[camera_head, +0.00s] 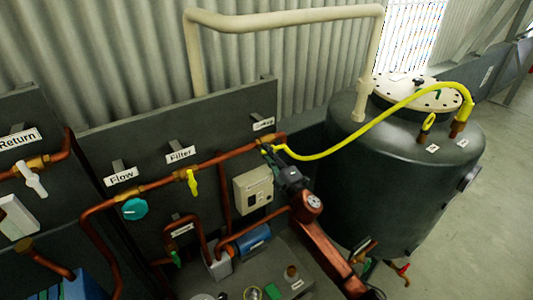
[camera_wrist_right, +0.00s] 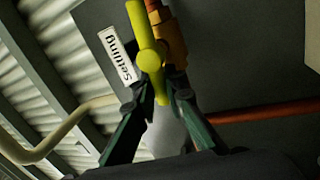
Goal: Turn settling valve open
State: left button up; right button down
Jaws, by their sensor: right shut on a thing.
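The settling valve (camera_wrist_right: 150,60) has a yellow handle on a brass and copper fitting, beside a white label (camera_wrist_right: 118,54) that reads "Settling". In the head view the label (camera_head: 263,124) is at the panel's upper right, and the valve there is mostly hidden by my gripper. My right gripper (camera_head: 268,150) reaches up to it from the lower right. In the right wrist view its two dark green fingers (camera_wrist_right: 161,92) are shut on the lower end of the yellow handle, one on each side. My left gripper is not in view.
A yellow hose (camera_head: 350,143) runs from near the valve to the dark tank (camera_head: 400,170). Left along the copper pipe are the yellow Filter valve (camera_head: 192,183) and teal Flow knob (camera_head: 134,209). A beige control box (camera_head: 254,190) sits below, close to my right arm.

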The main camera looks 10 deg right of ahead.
jog(key=shift+f+n+y, duration=0.3)
jog(key=shift+n+y, duration=0.1)
jog(key=shift+n, duration=0.4)
jog(key=shift+a+b, duration=0.1)
jog(key=shift+b, duration=0.2)
jog(key=c, duration=2)
grip_release()
jog(key=shift+r, duration=0.1)
jog(key=v, duration=1.2)
jog(key=shift+r, duration=0.1)
